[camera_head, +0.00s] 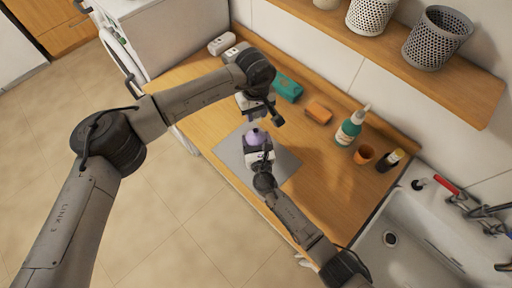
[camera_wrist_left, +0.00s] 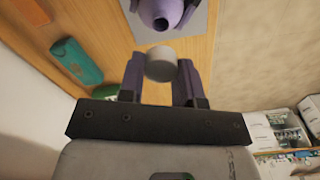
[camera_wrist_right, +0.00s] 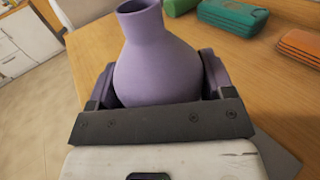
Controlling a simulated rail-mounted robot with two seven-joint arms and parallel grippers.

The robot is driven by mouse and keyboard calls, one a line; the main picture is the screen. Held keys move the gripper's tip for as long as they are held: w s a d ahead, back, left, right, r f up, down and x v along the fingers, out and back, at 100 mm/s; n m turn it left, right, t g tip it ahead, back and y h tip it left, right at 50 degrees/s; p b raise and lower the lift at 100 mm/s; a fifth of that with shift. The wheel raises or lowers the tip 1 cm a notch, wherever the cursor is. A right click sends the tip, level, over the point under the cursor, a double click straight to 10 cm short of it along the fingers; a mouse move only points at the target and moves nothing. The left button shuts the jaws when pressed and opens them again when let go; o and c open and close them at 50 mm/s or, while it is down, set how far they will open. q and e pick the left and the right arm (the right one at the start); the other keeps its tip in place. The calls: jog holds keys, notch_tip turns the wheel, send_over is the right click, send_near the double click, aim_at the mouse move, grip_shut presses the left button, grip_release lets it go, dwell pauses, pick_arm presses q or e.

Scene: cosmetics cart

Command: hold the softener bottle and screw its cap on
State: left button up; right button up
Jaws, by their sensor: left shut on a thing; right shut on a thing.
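The purple softener bottle (camera_head: 254,137) stands upright over the grey mat (camera_head: 231,154). In the right wrist view the bottle (camera_wrist_right: 157,65) has a bare, open neck at its top. My right gripper (camera_head: 259,155) is shut on the bottle's body, with a finger on each side. My left gripper (camera_head: 254,117) is above the bottle. In the left wrist view it is shut on a light grey round cap (camera_wrist_left: 160,63) between its fingertips. The bottle's mouth (camera_wrist_left: 161,22) shows beyond the cap, apart from it. The bottle's base is hidden by my right gripper.
Behind stand a teal box (camera_head: 287,88), an orange block (camera_head: 319,112), a green bottle (camera_head: 349,131), an orange cup (camera_head: 364,154) and a dark bottle (camera_head: 390,160). A sink (camera_head: 405,245) is at the right. A shelf (camera_head: 400,60) with baskets overhangs the back.

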aim_at(257, 130)
jog(key=c, duration=0.5)
pick_arm(q)
jog(key=shift+f, duration=2.5)
jog(key=shift+f, duration=0.15)
jog(key=shift+f, duration=0.75)
jog(key=shift+f, duration=0.5)
pick_arm(e)
jog(key=c, duration=0.4)
pick_arm(q)
jog(key=m, duration=0.7)
jog(key=shift+d, duration=0.15)
pick_arm(e)
jog(key=shift+c, duration=0.2)
pick_arm(q)
jog(key=m, duration=0.6)
jog(key=shift+d+m, duration=0.1)
jog(key=shift+m, duration=0.2)
